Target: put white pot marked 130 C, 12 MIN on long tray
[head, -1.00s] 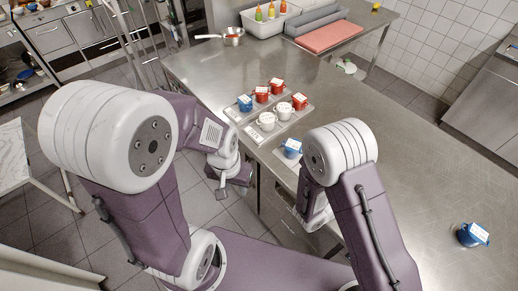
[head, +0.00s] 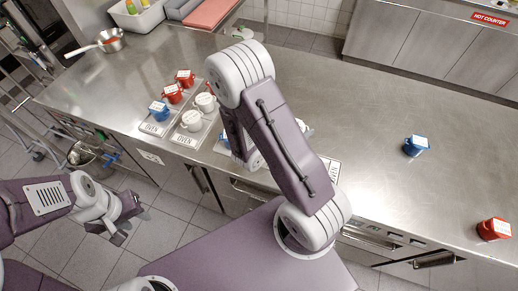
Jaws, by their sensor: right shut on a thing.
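Two white pots, one nearer (head: 191,121) and one farther (head: 205,102), stand on a tray (head: 187,139) on the steel counter, in the head view. Their markings are too small to read. Beside it on the left is another tray (head: 151,128) with a blue pot (head: 159,111) and two red pots (head: 172,94). A further tray (head: 332,169) shows partly to the right of my right arm. Which tray is the long one I cannot tell. My right gripper is hidden behind my right arm. My left gripper (head: 122,228) hangs off the counter over the floor; its jaw opening is unclear.
A blue pot (head: 416,145) and a red pot (head: 494,229) stand on the right of the counter (head: 370,110). A saucepan (head: 108,41) sits at the back left, near a red board (head: 210,12). The counter's middle right is largely clear.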

